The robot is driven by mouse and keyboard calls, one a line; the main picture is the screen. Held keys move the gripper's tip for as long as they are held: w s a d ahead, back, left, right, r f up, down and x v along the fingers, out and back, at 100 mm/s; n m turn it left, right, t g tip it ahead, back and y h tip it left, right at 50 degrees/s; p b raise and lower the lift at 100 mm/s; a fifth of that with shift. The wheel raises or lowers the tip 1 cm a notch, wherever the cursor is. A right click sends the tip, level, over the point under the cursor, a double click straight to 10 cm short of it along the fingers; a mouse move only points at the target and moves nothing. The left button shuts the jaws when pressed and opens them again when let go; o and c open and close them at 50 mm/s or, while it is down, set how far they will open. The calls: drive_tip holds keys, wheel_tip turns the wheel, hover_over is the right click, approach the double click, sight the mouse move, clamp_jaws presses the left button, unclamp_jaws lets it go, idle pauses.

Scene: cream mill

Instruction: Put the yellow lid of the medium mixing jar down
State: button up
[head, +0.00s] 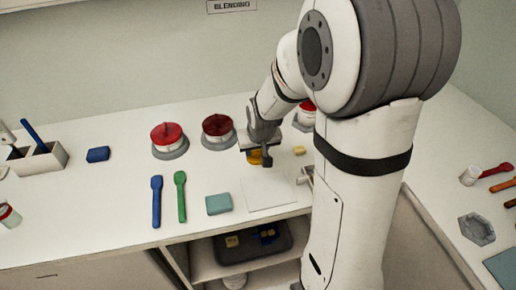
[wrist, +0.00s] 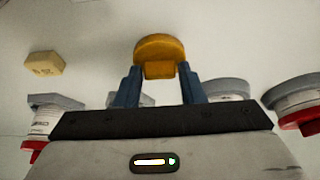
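The yellow lid (wrist: 160,48) is round with a block-like knob, and the knob sits between the two blue fingers of my gripper (wrist: 160,72) in the wrist view. My gripper (head: 260,155) appears shut on the knob. In the head view the yellow lid (head: 254,158) shows low over the white counter, partly hidden by the gripper. I cannot tell whether it touches the counter. Jars with red tops stand nearby: one at left (head: 169,140), one in the middle (head: 217,132) and one partly behind my arm (head: 306,114). I cannot tell which is the medium jar.
A small yellow block (head: 299,150) lies right of the lid; it also shows in the wrist view (wrist: 44,64). A pale sheet (head: 270,194), a teal block (head: 219,204), a green spatula (head: 181,196) and a blue spatula (head: 156,200) lie toward the front edge.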

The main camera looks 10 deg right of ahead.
drive_tip(key=shift+o, duration=1.4)
drive_tip(key=shift+r, duration=0.3)
drive_tip(key=v, duration=1.2)
drive_tip(key=s+g, duration=0.1)
drive_tip(key=s, duration=1.5)
drive_tip(key=shift+s+d+f+g, duration=0.15)
drive_tip(key=shift+d+f+g, duration=0.05)
drive_tip(key=shift+f+g, duration=0.1)
